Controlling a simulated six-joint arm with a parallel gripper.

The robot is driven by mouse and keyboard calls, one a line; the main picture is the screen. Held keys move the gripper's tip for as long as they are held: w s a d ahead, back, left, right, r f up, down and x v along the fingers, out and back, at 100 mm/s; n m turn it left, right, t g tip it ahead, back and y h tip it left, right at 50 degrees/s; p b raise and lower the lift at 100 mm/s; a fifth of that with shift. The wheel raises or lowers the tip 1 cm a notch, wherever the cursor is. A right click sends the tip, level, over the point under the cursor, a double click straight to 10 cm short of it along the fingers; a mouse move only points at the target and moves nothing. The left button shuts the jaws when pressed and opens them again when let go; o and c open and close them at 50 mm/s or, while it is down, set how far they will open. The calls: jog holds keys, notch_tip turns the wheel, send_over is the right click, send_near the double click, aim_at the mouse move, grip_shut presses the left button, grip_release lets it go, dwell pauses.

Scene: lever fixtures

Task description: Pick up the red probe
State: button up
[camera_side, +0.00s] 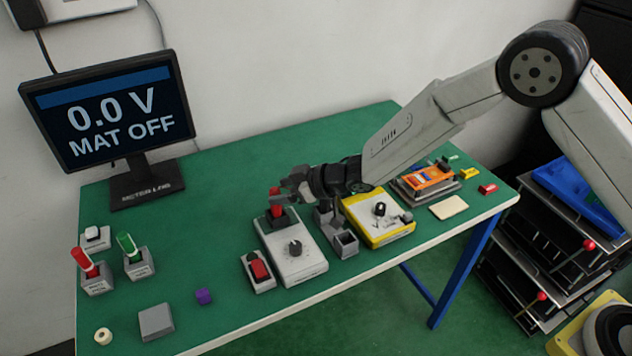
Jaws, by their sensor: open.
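My gripper (286,192) is open, low over the bench, its fingers pointing left. A red upright piece (276,203), which may be the red probe, stands at the fingertips above the back end of a light grey box with a dark knob (292,259). The fingers overlap its upper part in this view. I cannot tell whether they touch it or sit around it. A grey holder with an open slot (341,240) stands just right of the box, partly hidden behind my gripper.
A yellow-edged meter (378,222) and an orange device on a stand (427,180) are to the right. A red rocker switch (258,269) sits in front. Red (86,262) and green (128,245) levers stand left. The monitor (112,112) reads "0.0 V MAT OFF". The back-middle green bench is clear.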

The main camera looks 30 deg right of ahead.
jog(key=shift+x, duration=2.3)
jog(key=shift+f, duration=0.15)
grip_shut()
